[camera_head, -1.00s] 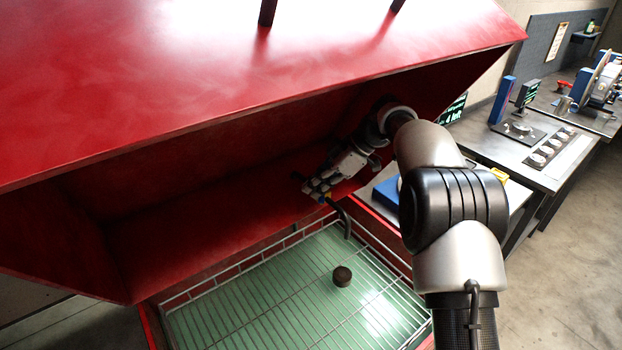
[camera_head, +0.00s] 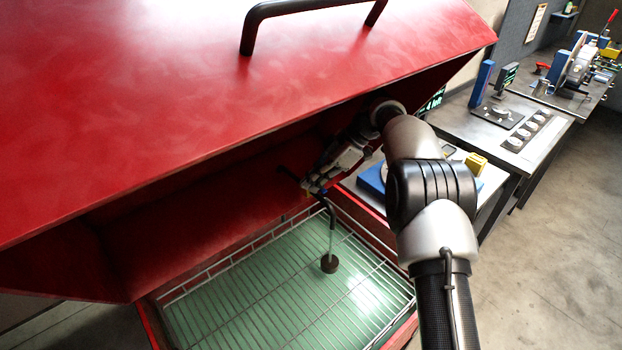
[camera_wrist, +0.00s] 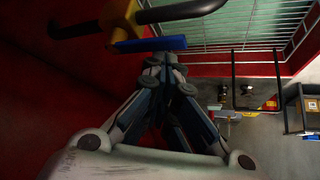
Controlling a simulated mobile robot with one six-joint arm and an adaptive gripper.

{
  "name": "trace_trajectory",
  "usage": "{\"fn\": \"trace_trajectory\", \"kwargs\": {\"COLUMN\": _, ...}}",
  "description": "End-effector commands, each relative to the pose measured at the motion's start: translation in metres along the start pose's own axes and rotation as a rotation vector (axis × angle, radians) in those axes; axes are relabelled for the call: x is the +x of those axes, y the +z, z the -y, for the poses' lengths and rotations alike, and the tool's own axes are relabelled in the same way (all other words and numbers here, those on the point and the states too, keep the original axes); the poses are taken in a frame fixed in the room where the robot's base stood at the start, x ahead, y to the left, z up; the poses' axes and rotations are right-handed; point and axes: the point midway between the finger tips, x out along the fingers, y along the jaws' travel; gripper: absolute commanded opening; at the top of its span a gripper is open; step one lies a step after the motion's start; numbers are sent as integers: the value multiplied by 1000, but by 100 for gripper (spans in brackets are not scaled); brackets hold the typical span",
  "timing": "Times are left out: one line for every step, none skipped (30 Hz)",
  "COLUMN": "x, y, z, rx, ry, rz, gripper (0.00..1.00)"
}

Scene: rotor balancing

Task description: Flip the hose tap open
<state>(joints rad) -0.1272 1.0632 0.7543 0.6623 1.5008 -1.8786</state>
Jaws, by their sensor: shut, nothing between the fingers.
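The hose tap shows in the wrist view as a yellow body (camera_wrist: 121,14) on a black curved hose (camera_wrist: 185,11), with a flat blue lever (camera_wrist: 150,45) across it. My gripper (camera_wrist: 162,62) is shut and empty, its fingertips close by the blue lever; I cannot tell if they touch. In the head view my gripper (camera_head: 316,182) is beside the tap under the red hood, hiding part of it. The black spout (camera_head: 329,208) bends down over the basin. A thin pale stream runs from it onto a dark round part (camera_head: 329,263).
The red hood (camera_head: 200,110) hangs over the workspace with its black handle on top. A wire grate (camera_head: 250,300) covers the green basin. Benches (camera_head: 500,130) with tools stand at right, with open floor before them.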

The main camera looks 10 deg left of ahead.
Motion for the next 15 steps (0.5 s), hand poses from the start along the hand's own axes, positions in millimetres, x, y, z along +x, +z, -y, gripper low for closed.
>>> {"fn": "trace_trajectory", "kwargs": {"x": -1, "y": 2, "z": 0, "rx": 2, "ry": 1, "rz": 2, "gripper": 0}}
{"fn": "trace_trajectory", "kwargs": {"x": -1, "y": 2, "z": 0, "rx": 2, "ry": 1, "rz": 2, "gripper": 0}}
{"fn": "trace_trajectory", "kwargs": {"x": -1, "y": 3, "z": 0, "rx": 2, "ry": 1, "rz": 2, "gripper": 0}}
{"fn": "trace_trajectory", "kwargs": {"x": -2, "y": 3, "z": 0, "rx": 2, "ry": 1, "rz": 3, "gripper": 0}}
{"fn": "trace_trajectory", "kwargs": {"x": -2, "y": 3, "z": 0, "rx": 2, "ry": 2, "rz": 3, "gripper": 0}}
{"fn": "trace_trajectory", "kwargs": {"x": -2, "y": 4, "z": -1, "rx": 2, "ry": 2, "rz": 3, "gripper": 0}}
{"fn": "trace_trajectory", "kwargs": {"x": -2, "y": 4, "z": -1, "rx": 2, "ry": 2, "rz": 3, "gripper": 0}}
{"fn": "trace_trajectory", "kwargs": {"x": -2, "y": 4, "z": -1, "rx": 2, "ry": 2, "rz": 3, "gripper": 0}}
{"fn": "trace_trajectory", "kwargs": {"x": -2, "y": 4, "z": -1, "rx": 2, "ry": 2, "rz": 4, "gripper": 0}}
{"fn": "trace_trajectory", "kwargs": {"x": -2, "y": 4, "z": -1, "rx": 2, "ry": 2, "rz": 4, "gripper": 0}}
{"fn": "trace_trajectory", "kwargs": {"x": -2, "y": 5, "z": -1, "rx": 2, "ry": 3, "rz": 4, "gripper": 0}}
{"fn": "trace_trajectory", "kwargs": {"x": -2, "y": 5, "z": -1, "rx": 3, "ry": 3, "rz": 4, "gripper": 0}}
{"fn": "trace_trajectory", "kwargs": {"x": -2, "y": 5, "z": -1, "rx": 3, "ry": 3, "rz": 4, "gripper": 0}}
{"fn": "trace_trajectory", "kwargs": {"x": -2, "y": 5, "z": -1, "rx": 3, "ry": 3, "rz": 4, "gripper": 0}}
{"fn": "trace_trajectory", "kwargs": {"x": -2, "y": 5, "z": -1, "rx": 3, "ry": 3, "rz": 5, "gripper": 0}}
